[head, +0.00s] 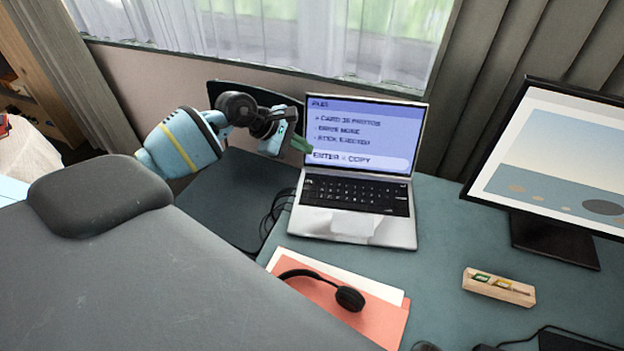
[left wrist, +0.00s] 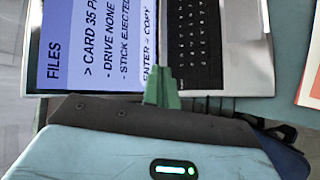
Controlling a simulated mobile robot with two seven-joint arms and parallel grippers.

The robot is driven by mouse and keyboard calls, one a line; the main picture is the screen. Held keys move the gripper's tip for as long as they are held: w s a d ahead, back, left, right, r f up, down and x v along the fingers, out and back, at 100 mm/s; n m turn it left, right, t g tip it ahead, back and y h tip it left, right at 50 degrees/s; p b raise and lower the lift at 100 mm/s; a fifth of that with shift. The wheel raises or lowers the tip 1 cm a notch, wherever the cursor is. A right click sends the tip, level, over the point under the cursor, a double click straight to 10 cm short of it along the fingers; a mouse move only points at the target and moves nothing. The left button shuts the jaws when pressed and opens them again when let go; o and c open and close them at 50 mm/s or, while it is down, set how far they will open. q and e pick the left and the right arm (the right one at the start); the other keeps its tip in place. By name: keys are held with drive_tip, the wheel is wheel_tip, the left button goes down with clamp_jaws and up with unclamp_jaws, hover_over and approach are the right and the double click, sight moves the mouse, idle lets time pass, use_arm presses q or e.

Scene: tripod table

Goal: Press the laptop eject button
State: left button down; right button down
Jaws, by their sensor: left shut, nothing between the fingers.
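The open laptop (head: 404,229) stands on the desk, its silver base and black keyboard (head: 350,193) facing me. Its lit blue screen (head: 365,115) lists files, with "STICK EJECTED" and a highlighted "ENTER = COPY" line. My left gripper (head: 303,145) is shut and empty at the left edge of the laptop, by the screen's lower left. In the left wrist view its green fingertips (left wrist: 163,78) overlap the laptop near the hinge, between screen and keyboard. I cannot tell whether they touch it. I cannot make out a separate eject button. My right gripper is not in view.
A monitor (head: 550,145) stands at the right. A black headset (head: 349,298) lies on an orange folder (head: 390,325) in front of the laptop. A small wooden box (head: 498,287) lies to the right. Dark cables (head: 272,212) run left of the laptop.

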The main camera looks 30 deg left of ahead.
sight(304, 182)
use_arm(q)
drive_tip(key=shift+f, duration=0.1)
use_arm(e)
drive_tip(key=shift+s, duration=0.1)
